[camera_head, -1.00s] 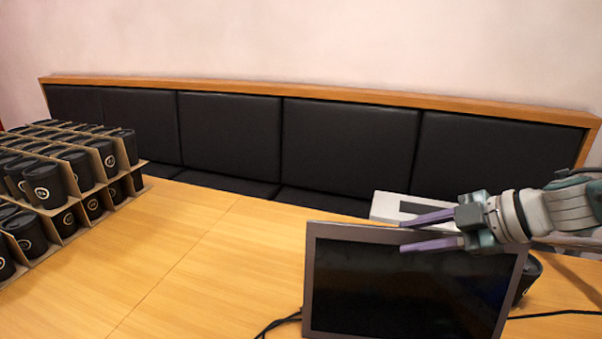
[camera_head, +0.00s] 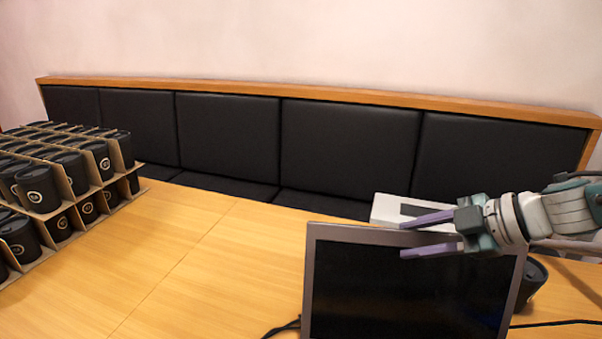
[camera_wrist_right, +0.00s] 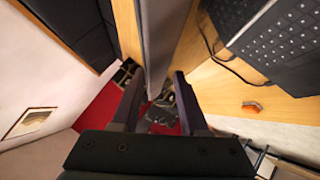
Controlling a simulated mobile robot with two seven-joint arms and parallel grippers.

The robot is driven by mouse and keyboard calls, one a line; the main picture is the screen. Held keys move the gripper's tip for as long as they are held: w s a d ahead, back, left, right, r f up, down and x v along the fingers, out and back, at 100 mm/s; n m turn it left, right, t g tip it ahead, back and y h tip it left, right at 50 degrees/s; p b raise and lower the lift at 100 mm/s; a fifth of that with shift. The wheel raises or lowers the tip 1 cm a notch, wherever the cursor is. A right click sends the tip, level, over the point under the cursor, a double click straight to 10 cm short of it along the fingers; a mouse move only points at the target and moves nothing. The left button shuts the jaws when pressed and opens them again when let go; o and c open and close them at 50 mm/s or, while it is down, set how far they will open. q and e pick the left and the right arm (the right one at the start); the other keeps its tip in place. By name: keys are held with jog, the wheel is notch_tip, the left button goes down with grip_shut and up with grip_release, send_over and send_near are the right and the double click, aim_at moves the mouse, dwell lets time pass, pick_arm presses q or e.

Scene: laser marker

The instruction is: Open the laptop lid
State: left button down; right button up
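The laptop lid (camera_head: 410,295) stands raised, its dark screen facing me, at the lower right of the head view. In the right wrist view the lid (camera_wrist_right: 166,35) is a grey slab seen along its edge, with the keyboard (camera_wrist_right: 285,38) to its right. My right gripper (camera_head: 402,239) is at the lid's top edge, with one finger in front of the screen and the other behind. In the wrist view its fingers (camera_wrist_right: 156,78) are apart on both sides of the lid; I cannot tell whether they touch it. My left gripper is out of view.
Black cups in cardboard dividers (camera_head: 60,180) stand at the left of the wooden table (camera_head: 180,260). A white box (camera_head: 385,210) is behind the lid, and a dark cup (camera_head: 532,280) is at its right. Cables run beside the laptop. The table's middle is clear.

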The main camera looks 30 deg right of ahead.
jog(key=shift+s, duration=0.1)
jog(key=p+v, duration=0.3)
jog(key=v, duration=0.6)
jog(key=shift+s+r, duration=0.3)
jog(key=s+a+f+m+g+h, duration=0.1)
jog(key=a+f+m+h, duration=0.15)
jog(key=a, duration=0.65)
jog(key=s+a+f+m+h, duration=0.15)
jog(key=a+m, duration=0.25)
jog(key=a, duration=0.4)
jog(key=s+a+r+m+g, duration=0.4)
jog(key=s+a+r+g, duration=0.15)
jog(key=s, duration=0.35)
notch_tip(320, 180, up, 33)
jog(key=p, duration=3.3)
jog(key=shift+s+a+p, duration=0.3)
jog(key=shift+p, duration=0.1)
